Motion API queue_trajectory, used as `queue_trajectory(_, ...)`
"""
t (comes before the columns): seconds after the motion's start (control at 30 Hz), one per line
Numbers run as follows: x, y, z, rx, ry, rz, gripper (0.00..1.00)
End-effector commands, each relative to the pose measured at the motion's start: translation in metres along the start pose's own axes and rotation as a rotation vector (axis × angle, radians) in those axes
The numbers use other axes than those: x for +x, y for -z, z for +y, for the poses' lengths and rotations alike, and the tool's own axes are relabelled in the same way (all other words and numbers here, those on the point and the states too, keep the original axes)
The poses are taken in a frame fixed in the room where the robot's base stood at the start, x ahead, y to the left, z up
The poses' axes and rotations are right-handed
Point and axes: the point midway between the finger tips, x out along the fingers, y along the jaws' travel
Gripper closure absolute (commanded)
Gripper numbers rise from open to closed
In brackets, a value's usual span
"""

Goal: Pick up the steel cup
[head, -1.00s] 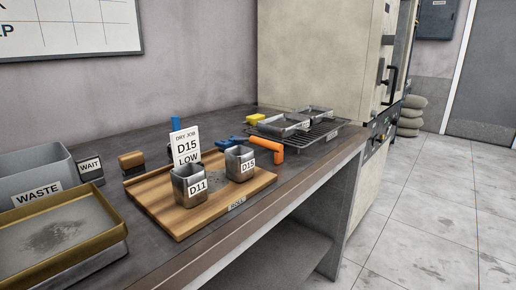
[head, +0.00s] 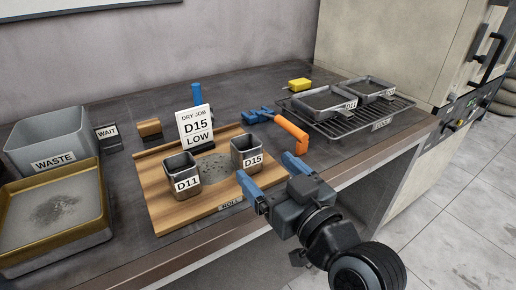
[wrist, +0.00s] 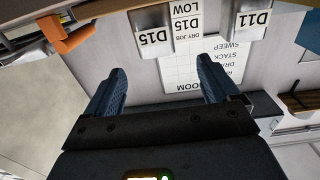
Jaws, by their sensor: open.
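Two square steel cups stand upright on a wooden board (head: 222,208). The left cup is labelled D11 (head: 182,170) and the right one D15 (head: 246,150). My gripper (head: 265,167) is open and empty, just to the right and near side of the D15 cup, apart from it. In the wrist view the picture is upside down. The D15 cup (wrist: 146,22) shows beyond the gap between the open fingers (wrist: 160,68), and the D11 cup (wrist: 257,20) is further right.
A card reading "DRY JOB D15 LOW" (head: 196,126) stands behind the cups. An orange-handled tool (head: 290,131) lies right of the board. A wire rack (head: 352,122) with two trays is further right. A waste bin (head: 45,138) and brass-rimmed pan (head: 102,208) are left.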

Motion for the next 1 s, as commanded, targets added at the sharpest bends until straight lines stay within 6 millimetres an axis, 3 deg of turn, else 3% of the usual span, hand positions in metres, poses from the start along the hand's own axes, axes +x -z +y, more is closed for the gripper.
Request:
queue_trajectory(0.6, 0.07, 0.005, 0.005, 0.0, -0.001, 0.0, 0.12)
queue_trajectory(0.9, 0.074, 0.004, 0.005, 0.0, -0.001, -0.001, 0.12)
queue_trajectory(1.0, 0.074, 0.004, 0.005, 0.0, -0.001, -0.001, 0.21)
